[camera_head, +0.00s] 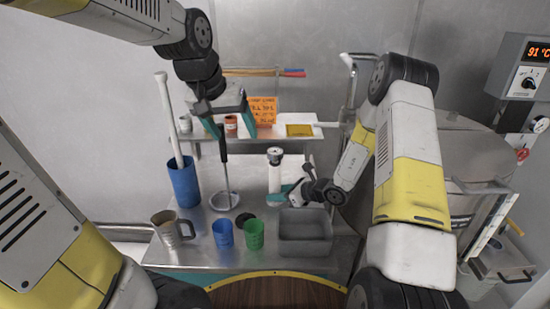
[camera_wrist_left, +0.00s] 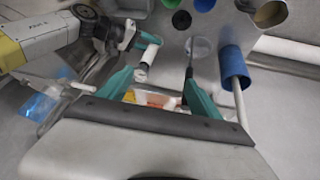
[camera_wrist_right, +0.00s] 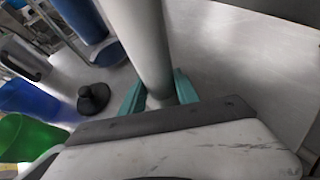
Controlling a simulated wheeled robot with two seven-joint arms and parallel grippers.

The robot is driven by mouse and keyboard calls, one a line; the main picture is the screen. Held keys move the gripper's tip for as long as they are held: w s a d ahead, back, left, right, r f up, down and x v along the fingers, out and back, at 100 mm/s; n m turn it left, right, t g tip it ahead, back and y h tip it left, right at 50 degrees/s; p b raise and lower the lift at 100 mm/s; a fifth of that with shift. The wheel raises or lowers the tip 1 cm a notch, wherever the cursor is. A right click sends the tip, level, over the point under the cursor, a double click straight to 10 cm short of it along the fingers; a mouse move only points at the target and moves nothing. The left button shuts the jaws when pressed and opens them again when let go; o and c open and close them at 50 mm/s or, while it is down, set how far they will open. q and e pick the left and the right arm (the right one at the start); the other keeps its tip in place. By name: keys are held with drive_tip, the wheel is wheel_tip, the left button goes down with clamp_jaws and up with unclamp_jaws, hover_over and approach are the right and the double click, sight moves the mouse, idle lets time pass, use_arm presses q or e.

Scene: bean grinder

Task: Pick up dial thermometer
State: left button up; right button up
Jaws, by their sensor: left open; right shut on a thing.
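I cannot pick out a dial thermometer for certain. A white cylinder (camera_head: 275,176) with a dark top stands upright on the steel table; in the left wrist view its end (camera_wrist_left: 141,74) looks round and dial-like. My right gripper (camera_head: 292,194) is shut on this cylinder low down, and the right wrist view shows the shaft (camera_wrist_right: 146,40) between its fingers. My left gripper (camera_head: 230,124) is open and empty in front of the shelf. A dark-handled tool (camera_head: 224,150) with a round flat end stands just below it; its handle (camera_wrist_left: 189,72) shows near the right finger in the left wrist view.
Below stand a tall blue holder (camera_head: 184,184), a metal mug (camera_head: 172,230), a blue cup (camera_head: 222,234), a green cup (camera_head: 254,235) and a grey bin (camera_head: 305,229).

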use_arm(q)
drive_tip(key=m+y, duration=0.1)
approach(275, 152)
drive_tip(key=f, duration=0.1)
drive_tip(key=shift+g, duration=0.3)
drive_tip(key=x, duration=0.7)
drive_tip(key=shift+w+r, duration=0.15)
drive_tip(key=shift+w, duration=0.3)
drive_tip(key=shift+x, duration=3)
drive_tip(key=shift+w+r, duration=0.1)
drive_tip(key=c, duration=1.5)
